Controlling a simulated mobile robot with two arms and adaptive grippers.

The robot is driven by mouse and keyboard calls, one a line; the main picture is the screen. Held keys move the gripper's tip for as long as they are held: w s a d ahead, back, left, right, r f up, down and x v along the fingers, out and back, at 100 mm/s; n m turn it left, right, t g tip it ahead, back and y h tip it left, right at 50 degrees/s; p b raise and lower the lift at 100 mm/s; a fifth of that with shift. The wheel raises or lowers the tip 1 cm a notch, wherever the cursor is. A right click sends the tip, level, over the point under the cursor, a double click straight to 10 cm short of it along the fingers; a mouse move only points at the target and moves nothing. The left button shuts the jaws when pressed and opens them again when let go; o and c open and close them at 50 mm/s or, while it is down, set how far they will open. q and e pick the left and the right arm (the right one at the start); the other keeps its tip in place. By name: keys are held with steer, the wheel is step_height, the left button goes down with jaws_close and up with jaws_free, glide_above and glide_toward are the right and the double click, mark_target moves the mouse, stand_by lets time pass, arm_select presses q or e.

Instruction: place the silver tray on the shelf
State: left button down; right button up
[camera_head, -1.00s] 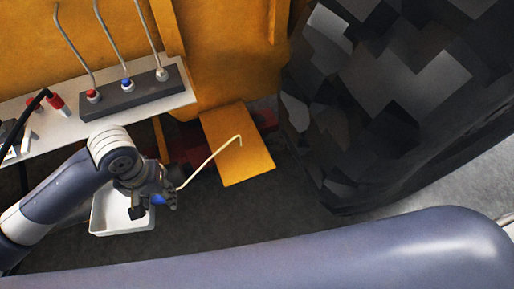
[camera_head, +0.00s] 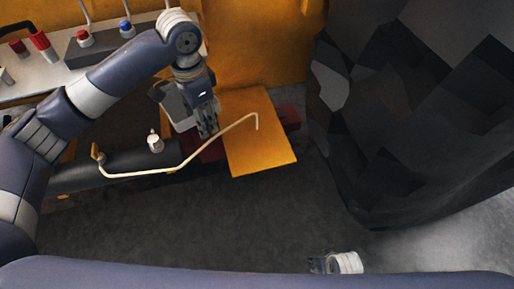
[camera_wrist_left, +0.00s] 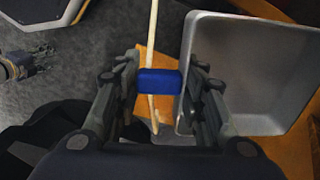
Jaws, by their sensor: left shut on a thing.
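The silver tray (camera_head: 174,107) hangs tilted at my left gripper (camera_head: 208,131), beside its fingers and partly hidden by my wrist. In the left wrist view the tray (camera_wrist_left: 250,65) is at the right, its grey inside visible. A blue block (camera_wrist_left: 159,81), apparently the tray's grip, sits between my fingers. A flat orange plate (camera_head: 258,140), likely the shelf, lies just right of my left gripper with nothing on it. It shows partly behind the tray in the wrist view (camera_wrist_left: 292,140). My right gripper (camera_head: 318,264) is low in the head view, apart from the tray; its jaws are unclear.
A pale bent rod (camera_head: 190,158) runs past my left gripper and ends over the orange plate. A black pipe (camera_head: 125,165) lies behind it. A large dark faceted mass (camera_head: 420,100) stands at the right. Levers on a bench (camera_head: 45,75) are at the left. The lower floor is clear.

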arm_select(q)
step_height(320, 180, down, 4)
steer(key=w+d+f+m, duration=0.1)
steer(key=w+d+m, duration=0.2)
steer(key=m, duration=1.4)
glide_above(235, 159)
step_height(235, 159, down, 6)
step_height(235, 159, down, 5)
steer(key=shift+f+b, duration=0.1)
steer(key=shift+b, duration=0.55)
step_height(235, 159, down, 4)
steer(key=shift+s+r+b, duration=0.1)
steer(key=shift+r+b, duration=0.1)
steer(key=shift+b, duration=0.25)
steer(key=shift+f, duration=0.55)
steer(key=c, duration=1)
jaws_free()
steer(key=shift+c, duration=0.2)
arm_select(e)
step_height(235, 159, up, 8)
steer(key=w, duration=0.2)
steer(key=shift+t, duration=0.3)
arm_select(q)
steer(key=shift+r, duration=0.15)
arm_select(e)
steer(key=shift+a, duration=0.1)
